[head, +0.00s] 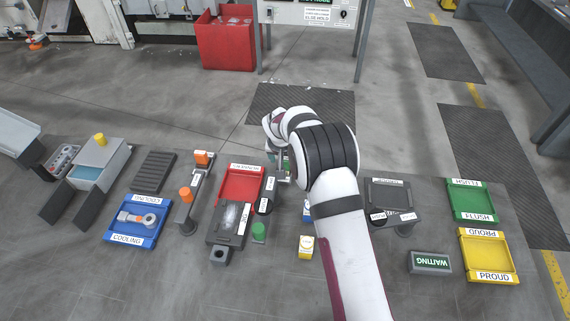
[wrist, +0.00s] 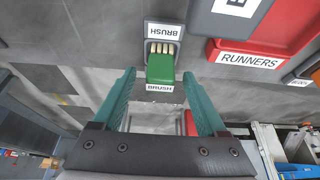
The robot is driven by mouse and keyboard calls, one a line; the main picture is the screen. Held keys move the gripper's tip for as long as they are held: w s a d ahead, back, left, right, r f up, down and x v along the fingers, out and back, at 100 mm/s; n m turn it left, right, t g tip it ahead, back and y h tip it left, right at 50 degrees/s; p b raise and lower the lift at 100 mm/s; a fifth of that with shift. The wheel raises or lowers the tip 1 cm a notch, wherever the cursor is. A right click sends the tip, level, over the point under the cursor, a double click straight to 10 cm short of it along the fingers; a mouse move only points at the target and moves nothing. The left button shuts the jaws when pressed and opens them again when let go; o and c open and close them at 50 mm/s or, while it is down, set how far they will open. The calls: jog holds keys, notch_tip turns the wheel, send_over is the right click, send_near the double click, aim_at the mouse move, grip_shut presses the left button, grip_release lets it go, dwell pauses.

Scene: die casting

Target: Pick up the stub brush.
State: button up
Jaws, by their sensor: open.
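The stub brush (wrist: 160,68) has a green block handle and pale bristles. In the wrist view it lies at the top centre in a small grey holder (wrist: 178,34) with "BRUSH" labels at both ends. My gripper (wrist: 159,77) is open, its two teal fingers pointing toward the brush, with the green handle seen between the fingertips. Nothing is held. I cannot tell the remaining height between fingertips and brush. In the head view my gripper (head: 284,166) is partly hidden by my wrist, beside the red runners tray, and the brush cannot be made out clearly.
The red runners tray (wrist: 226,47) and a grey block (wrist: 225,20) stand close right of the brush in the wrist view. In the head view, a blue cooling tray (head: 121,232) is left, and green (head: 472,203) and yellow (head: 489,257) trays are right.

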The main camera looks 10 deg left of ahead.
grip_shut()
dwell(0.3)
